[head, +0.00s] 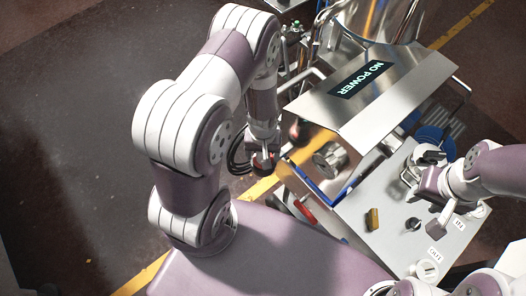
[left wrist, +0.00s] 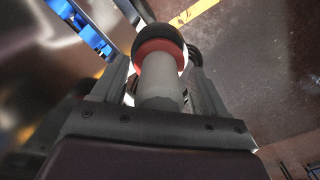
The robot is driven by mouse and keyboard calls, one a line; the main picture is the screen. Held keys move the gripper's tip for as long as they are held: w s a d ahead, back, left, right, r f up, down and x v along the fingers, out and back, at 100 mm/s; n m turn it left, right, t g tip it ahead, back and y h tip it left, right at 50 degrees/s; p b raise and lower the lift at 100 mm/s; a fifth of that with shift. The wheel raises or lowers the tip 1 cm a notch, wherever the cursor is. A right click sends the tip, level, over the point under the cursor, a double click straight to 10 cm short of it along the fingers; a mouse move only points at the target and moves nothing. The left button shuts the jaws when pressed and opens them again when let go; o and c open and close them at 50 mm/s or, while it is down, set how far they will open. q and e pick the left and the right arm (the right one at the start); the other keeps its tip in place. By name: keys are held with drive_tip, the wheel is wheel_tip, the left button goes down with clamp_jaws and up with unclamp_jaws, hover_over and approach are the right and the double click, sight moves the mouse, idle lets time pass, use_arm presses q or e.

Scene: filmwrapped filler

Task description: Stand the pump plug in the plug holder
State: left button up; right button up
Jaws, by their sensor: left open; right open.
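What looks like the pump plug, a grey cylinder (left wrist: 163,98) with a red ring and a black end, lies between the fingers of my left gripper (left wrist: 157,72) in the left wrist view. That gripper is open, with a finger on each side of the plug; whether they touch it is unclear. In the head view my left gripper (head: 262,157) is by the left side of the steel machine, with a dark and red part at its tip. My right gripper (head: 432,180) is open and empty above the grey panel at right. I cannot tell which part is the plug holder.
The steel machine (head: 395,95) has a "NO POWER" display (head: 361,79). Its grey panel (head: 385,205) carries a yellow-brown block (head: 372,219), a black knob (head: 413,224) and white round fittings (head: 427,270). A red handle (head: 305,209) is at its left edge. Open floor lies left.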

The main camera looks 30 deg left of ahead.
use_arm(q)
wheel_tip(320, 180, up, 13)
drive_tip(key=shift+f, duration=0.15)
